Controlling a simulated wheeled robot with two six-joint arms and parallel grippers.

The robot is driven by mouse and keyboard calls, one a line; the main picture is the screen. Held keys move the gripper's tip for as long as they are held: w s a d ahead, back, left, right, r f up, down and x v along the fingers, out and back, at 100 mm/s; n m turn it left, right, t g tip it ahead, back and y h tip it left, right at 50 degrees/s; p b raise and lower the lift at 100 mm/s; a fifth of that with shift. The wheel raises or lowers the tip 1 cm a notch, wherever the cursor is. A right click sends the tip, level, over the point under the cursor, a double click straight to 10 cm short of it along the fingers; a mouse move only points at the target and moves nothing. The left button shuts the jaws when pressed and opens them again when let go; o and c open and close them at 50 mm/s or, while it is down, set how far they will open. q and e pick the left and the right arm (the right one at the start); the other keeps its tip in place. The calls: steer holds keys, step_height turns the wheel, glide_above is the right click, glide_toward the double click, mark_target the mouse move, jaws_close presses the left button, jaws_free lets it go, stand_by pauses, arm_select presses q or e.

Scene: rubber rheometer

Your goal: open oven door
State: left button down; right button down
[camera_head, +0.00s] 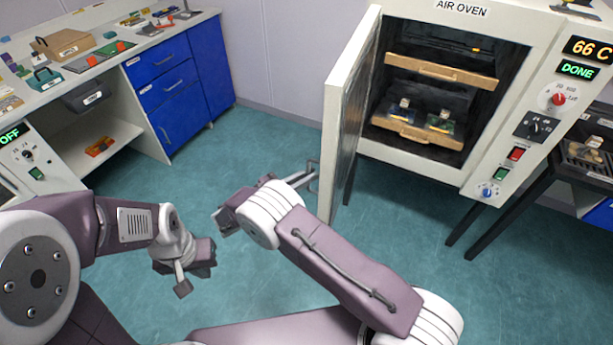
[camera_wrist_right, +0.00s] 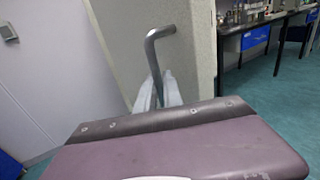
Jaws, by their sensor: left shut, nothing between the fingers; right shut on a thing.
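The air oven (camera_head: 470,185) stands at the right with its white door (camera_head: 346,120) swung wide open to the left. Two wooden-fronted shelves show inside; small items sit on the lower shelf (camera_head: 415,133). My right gripper (camera_head: 300,182) is at the outer face of the door, shut on the metal door handle (camera_head: 314,170). In the right wrist view the bent handle (camera_wrist_right: 159,45) rises from between the fingers (camera_wrist_right: 158,95). My left gripper (camera_head: 182,284) is shut and empty, hanging over the floor at the left, away from the oven.
A bench (camera_head: 130,50) with blue drawers and many small items stands at the back left. The oven's control panel (camera_head: 540,125) shows 66 C and DONE. A dark table (camera_head: 560,165) is at the far right. Green floor (camera_head: 240,130) is clear between bench and oven.

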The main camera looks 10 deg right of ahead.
arm_select(q)
steer(key=shift+w+a, duration=0.1)
steer(key=shift+a, duration=0.2)
arm_select(e)
steer(key=shift+w+a+r, duration=0.1)
steer(key=shift+w+a, duration=0.15)
steer(key=c, duration=1.5)
jaws_free()
steer(key=shift+d, duration=0.1)
arm_select(q)
steer(key=shift+d, duration=0.15)
steer(key=shift+r, duration=0.1)
